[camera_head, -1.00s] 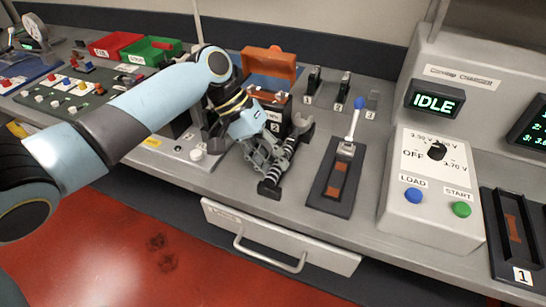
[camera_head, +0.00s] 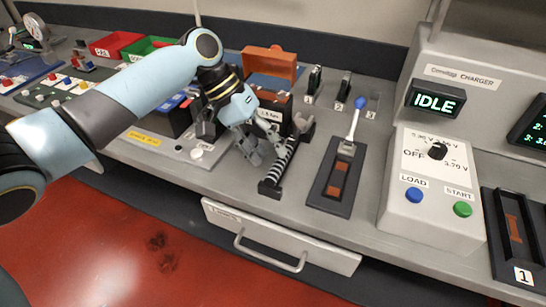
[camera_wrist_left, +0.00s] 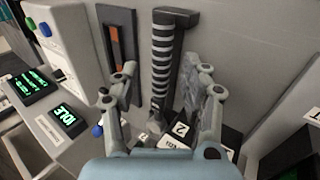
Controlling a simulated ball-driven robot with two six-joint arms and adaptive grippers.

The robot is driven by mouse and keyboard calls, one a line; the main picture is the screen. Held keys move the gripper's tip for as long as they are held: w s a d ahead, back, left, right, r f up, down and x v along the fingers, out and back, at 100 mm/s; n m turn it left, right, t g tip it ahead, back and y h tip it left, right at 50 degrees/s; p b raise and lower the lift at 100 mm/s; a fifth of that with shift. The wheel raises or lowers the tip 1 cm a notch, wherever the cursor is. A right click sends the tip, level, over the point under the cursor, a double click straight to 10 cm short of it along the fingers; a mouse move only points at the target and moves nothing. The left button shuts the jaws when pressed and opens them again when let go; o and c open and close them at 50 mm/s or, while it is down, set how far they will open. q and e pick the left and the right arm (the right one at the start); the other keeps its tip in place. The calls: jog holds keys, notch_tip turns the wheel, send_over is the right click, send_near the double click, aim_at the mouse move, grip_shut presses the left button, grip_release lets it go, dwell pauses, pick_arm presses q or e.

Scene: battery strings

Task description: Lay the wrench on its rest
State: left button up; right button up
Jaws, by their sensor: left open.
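The wrench (camera_head: 284,160), with a grey open jaw and a black-and-grey banded handle, lies along its black rest (camera_head: 270,189) on the grey bench. It also shows in the left wrist view (camera_wrist_left: 160,75), lengthwise along the dark rest (camera_wrist_left: 180,18). My left gripper (camera_head: 260,147) is open just left of and above the wrench in the head view. In the left wrist view its two fingers (camera_wrist_left: 158,88) stand apart on either side of the handle, with nothing held. The wrench's jaw end is partly hidden in the wrist view. My right gripper is not in view.
A black slotted fixture with a blue-tipped lever (camera_head: 334,186) stands right of the wrench, beside the charger box (camera_head: 428,190). An orange open case (camera_head: 270,62) is behind. A drawer handle (camera_head: 268,256) sticks out below the bench front.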

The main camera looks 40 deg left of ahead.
pick_arm(q)
jog(key=v, duration=0.9)
jog(key=s+d+f+m+y, duration=0.3)
jog(key=s+d+f, duration=0.35)
jog(key=s, duration=0.35)
jog(key=s+r+t+y, duration=0.2)
jog(key=s+r+y, duration=0.15)
jog(key=s, duration=0.35)
jog(key=s+a+f+g+b, duration=0.15)
jog(key=f+b, duration=0.25)
jog(key=f, duration=1.3)
jog(key=s+a+f+b, duration=0.15)
jog(key=f+b, duration=0.25)
jog(key=f, duration=1.2)
jog(key=s+f+b, duration=0.2)
jog(key=s+f, duration=0.7)
jog(key=f, duration=0.2)
jog(key=s+a+f+g+b, duration=0.1)
jog(key=s+f+b, duration=0.2)
jog(key=s+f, duration=0.6)
notch_tip(320, 180, down, 3)
jog(key=shift+a+f+y+b, duration=0.1)
jog(key=shift+a+y+b, duration=0.25)
jog(key=shift+y, duration=0.1)
